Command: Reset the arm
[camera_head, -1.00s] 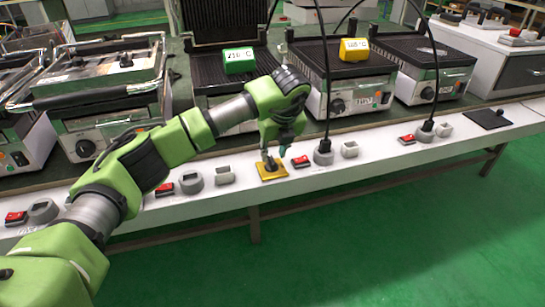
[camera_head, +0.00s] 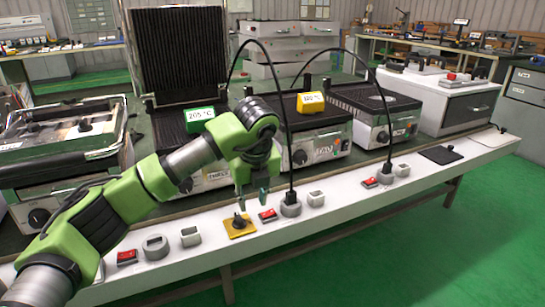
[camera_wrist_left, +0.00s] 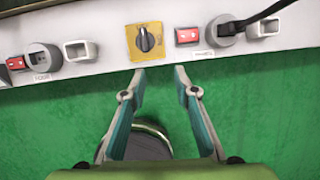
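My left arm (camera_head: 160,180) comes in from the left in the head view, bent at the elbow. My left gripper (camera_head: 252,201) points down in front of the white bench strip, near the yellow plate with the black knob (camera_head: 239,225). In the left wrist view the left gripper (camera_wrist_left: 158,72) has its two fingers apart with nothing between them, and the yellow plate with its knob (camera_wrist_left: 145,40) lies just beyond the fingertips, not touched. My right gripper does not show.
Red switches (camera_head: 268,215), grey sockets and two plugged-in black cables (camera_head: 291,165) line the white strip (camera_head: 200,262). Grills stand behind, with a green display (camera_head: 200,115) and a yellow display (camera_head: 311,103). A black plate (camera_head: 440,155) lies at right. Green floor is clear in front.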

